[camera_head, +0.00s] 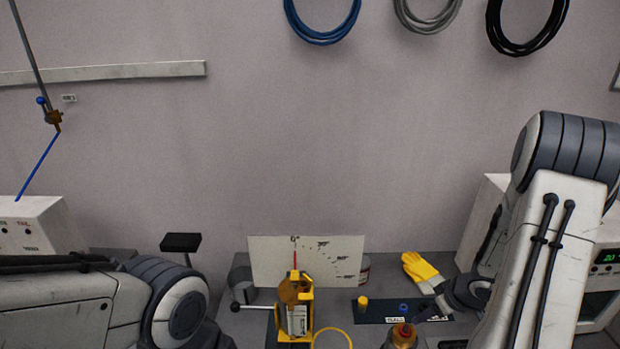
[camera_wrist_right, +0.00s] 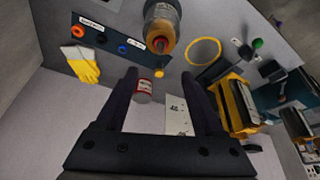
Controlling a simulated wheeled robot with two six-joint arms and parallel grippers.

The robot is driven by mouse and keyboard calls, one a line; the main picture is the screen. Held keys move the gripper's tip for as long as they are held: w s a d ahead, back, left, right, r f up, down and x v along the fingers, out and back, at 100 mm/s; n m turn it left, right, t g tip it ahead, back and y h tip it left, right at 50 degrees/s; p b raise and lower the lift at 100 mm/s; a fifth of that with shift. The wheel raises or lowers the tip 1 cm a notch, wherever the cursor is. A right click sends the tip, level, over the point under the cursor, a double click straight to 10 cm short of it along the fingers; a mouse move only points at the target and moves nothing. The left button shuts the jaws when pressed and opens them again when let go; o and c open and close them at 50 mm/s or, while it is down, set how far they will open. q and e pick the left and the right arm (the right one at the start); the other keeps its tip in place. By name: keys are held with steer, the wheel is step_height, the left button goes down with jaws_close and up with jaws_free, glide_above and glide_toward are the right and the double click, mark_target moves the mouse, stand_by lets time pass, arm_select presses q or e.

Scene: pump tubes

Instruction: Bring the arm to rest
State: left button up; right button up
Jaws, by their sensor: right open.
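My right arm (camera_head: 545,240) comes in from the right in the head view and bends down to the bench. My right gripper (camera_head: 445,298) shows there as a dark shape beside the yellow glove, partly hidden by the arm. In the right wrist view its two dark fingers (camera_wrist_right: 158,76) stand wide apart, with nothing held between them. Beyond them show a small red-and-white can (camera_wrist_right: 144,86) and the white dial board (camera_wrist_right: 177,114). My left arm (camera_head: 60,305) lies low at the left of the head view. Its gripper is out of the picture.
The yellow pump unit (camera_head: 296,312) stands before the dial board (camera_head: 275,262). A yellow ring (camera_head: 332,332), an amber bottle (camera_head: 403,338) and a dark strip with coloured plugs (camera_head: 375,307) are nearby. A yellow glove (camera_head: 420,267) lies by my right gripper. White devices flank the bench.

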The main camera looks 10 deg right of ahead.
steer(key=w+a+r+n+h+b, duration=0.1)
steer(key=w+a+r+h+b, duration=0.2)
steer(key=w+a, duration=0.35)
steer(key=s+a+r+n+b, duration=0.1)
steer(key=s+a+r, duration=0.1)
steer(key=a, duration=0.4)
steer(key=s+a+r+b, duration=0.1)
steer(key=a+r+b, duration=0.1)
steer(key=a, duration=0.4)
steer(key=s+a+r+n+g+y+b, duration=0.1)
steer(key=s+a+n+g+y+b, duration=0.2)
steer(key=s+a, duration=1.3)
steer(key=s+g, duration=0.1)
steer(key=s, duration=0.2)
steer(key=shift+s+a+r, duration=0.2)
steer(key=shift+s+r, duration=0.2)
